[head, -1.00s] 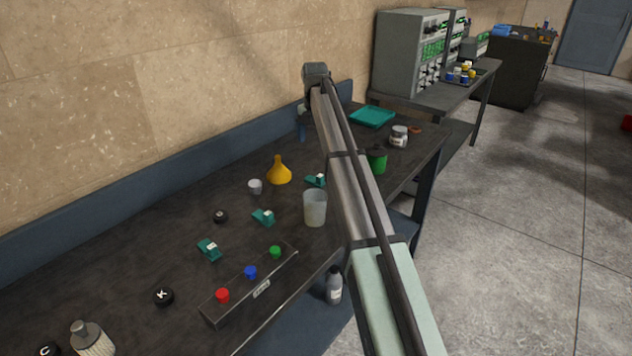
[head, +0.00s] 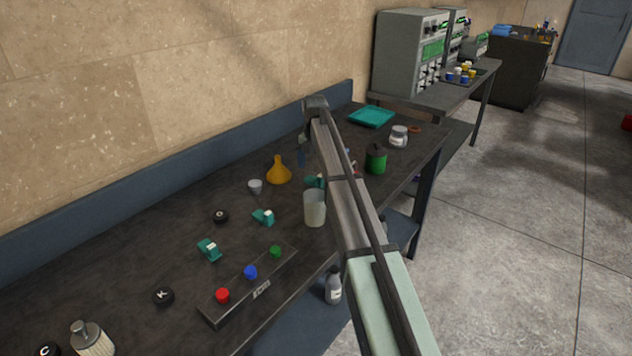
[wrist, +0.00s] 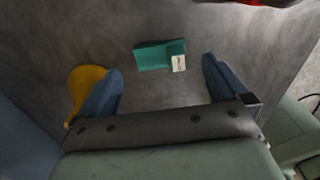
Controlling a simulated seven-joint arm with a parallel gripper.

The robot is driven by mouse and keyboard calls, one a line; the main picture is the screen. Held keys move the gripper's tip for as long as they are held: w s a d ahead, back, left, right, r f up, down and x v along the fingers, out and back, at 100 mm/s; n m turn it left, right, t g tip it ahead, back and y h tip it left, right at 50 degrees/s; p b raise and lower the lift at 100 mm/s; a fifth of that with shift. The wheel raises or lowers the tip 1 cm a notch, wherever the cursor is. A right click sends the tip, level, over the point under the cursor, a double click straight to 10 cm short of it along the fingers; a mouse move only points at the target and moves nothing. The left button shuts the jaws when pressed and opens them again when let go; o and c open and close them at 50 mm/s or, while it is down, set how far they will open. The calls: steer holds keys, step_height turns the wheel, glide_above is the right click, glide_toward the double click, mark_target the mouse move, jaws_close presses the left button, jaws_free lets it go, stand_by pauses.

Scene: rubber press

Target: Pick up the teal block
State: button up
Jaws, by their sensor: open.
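Three small teal blocks with white labels lie on the dark bench in the head view: one near left (head: 210,250), one in the middle (head: 263,217), and one farther back (head: 312,182), partly hidden by my arm. In the wrist view one teal block (wrist: 153,56) lies just ahead of my gripper (wrist: 161,72), in line with the gap between its blue fingers. The fingers are spread wide and hold nothing. In the head view my gripper (head: 302,157) points down above the bench, mostly hidden by my arm.
A wall borders the bench's left side.

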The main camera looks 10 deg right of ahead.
mark_target(315, 180)
step_height(315, 180, down, 4)
steer(key=shift+s+f, duration=0.1)
steer(key=shift+c, duration=0.3)
steer(key=c, duration=1.1)
